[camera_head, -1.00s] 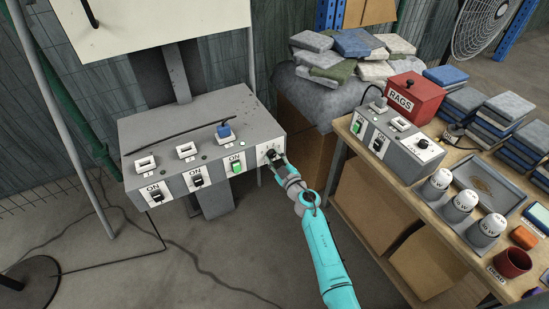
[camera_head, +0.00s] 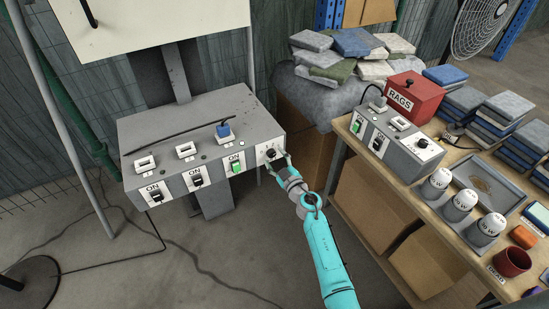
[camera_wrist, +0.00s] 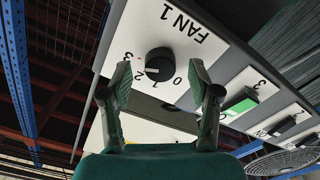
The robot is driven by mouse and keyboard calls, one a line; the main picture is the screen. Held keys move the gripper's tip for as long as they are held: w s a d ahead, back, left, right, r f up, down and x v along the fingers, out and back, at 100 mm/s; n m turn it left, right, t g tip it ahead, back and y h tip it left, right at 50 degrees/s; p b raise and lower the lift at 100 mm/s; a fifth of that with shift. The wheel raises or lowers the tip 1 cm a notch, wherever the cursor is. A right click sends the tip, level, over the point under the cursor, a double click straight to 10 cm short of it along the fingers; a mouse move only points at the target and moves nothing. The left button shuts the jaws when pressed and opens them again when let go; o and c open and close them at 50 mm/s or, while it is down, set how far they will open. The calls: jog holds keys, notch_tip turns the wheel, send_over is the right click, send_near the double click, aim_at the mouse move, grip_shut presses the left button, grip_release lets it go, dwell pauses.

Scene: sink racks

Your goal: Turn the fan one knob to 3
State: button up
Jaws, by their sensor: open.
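The black fan one knob (camera_wrist: 160,62) sits on a white plate marked FAN 1, at the right end of the grey control box; it also shows in the head view (camera_head: 271,153). In the wrist view the plate is seen turned over, with 0, 1, 2 and 3 around the knob. The knob's pale mark points left, seemingly between 2 and 3; the exact setting is hard to tell. My gripper (camera_wrist: 161,78) is open, its fingertips either side of the knob and apart from it. In the head view my gripper (camera_head: 280,164) is just in front of the plate.
The grey box (camera_head: 145,128) carries several switches, including a green one (camera_head: 236,167) left of the knob. A smaller control box (camera_head: 395,140), white shakers and a red RAGS box (camera_head: 413,97) stand on the bench at right.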

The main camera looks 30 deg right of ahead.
jog(key=s, duration=1.1)
jog(key=s+a+m, duration=0.2)
jog(key=s+a, duration=0.4)
jog(key=s, duration=0.7)
jog(key=s+a+m, duration=0.1)
jog(key=s+a, duration=0.5)
jog(key=s, duration=0.6)
jog(key=s+a+r+m+g, duration=0.1)
jog(key=s+r, duration=0.4)
jog(key=s, duration=0.5)
jog(key=s+a+r+m+g, duration=0.1)
jog(key=s+r+m+g, duration=0.1)
jog(key=s+r, duration=0.4)
jog(key=s, duration=0.5)
jog(key=shift+s+m, duration=0.25)
jog(key=shift+m, duration=0.05)
